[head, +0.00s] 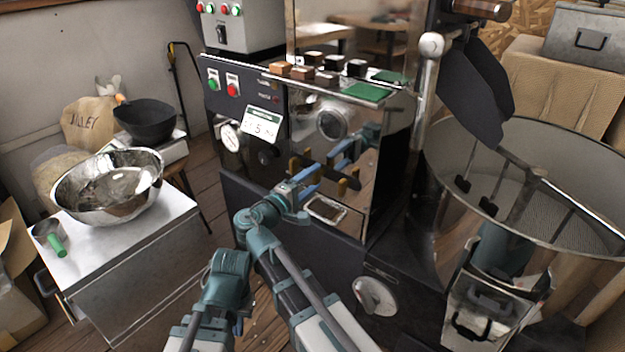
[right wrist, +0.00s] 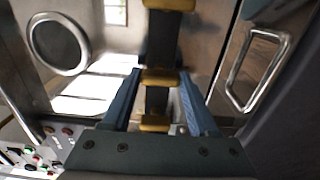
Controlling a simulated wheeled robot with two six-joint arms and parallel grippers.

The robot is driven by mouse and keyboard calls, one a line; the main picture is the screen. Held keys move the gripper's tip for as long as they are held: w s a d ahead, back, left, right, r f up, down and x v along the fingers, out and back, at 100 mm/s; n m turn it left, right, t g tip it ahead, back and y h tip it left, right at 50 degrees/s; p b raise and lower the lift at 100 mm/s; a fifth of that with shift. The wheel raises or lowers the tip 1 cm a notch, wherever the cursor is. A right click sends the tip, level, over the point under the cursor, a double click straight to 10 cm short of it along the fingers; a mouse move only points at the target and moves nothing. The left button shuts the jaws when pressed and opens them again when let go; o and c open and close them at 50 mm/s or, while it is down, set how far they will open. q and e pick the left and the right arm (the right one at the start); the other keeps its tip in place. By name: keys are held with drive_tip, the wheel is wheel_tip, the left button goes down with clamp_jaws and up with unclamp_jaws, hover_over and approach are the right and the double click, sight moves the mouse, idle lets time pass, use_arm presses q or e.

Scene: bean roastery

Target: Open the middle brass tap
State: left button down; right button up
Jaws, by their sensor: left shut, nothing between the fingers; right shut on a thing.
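Three brass taps with dark parts between them run in a row along the machine's front. In the right wrist view, the middle brass tap (right wrist: 158,78) sits between the tips of my right gripper (right wrist: 160,76), which is shut on it. Another tap (right wrist: 170,4) is at the top edge and a third (right wrist: 155,122) is lower, near the palm. In the head view, my right gripper (head: 308,182) reaches the machine front with its blue fingers and largely hides the middle tap. My left gripper (head: 243,318) is low, partly hidden by my arms, shut and empty, away from the taps.
The roaster panel (head: 360,185) is shiny and mirrors my gripper. A side table (head: 150,240) with a steel bowl (head: 108,190) stands left. The cooling drum (head: 560,150) is right.

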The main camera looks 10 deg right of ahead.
idle(0.4)
drive_tip(key=o, duration=1.4)
use_arm(q)
drive_tip(key=shift+a, duration=0.15)
use_arm(e)
drive_tip(key=shift+s, duration=0.1)
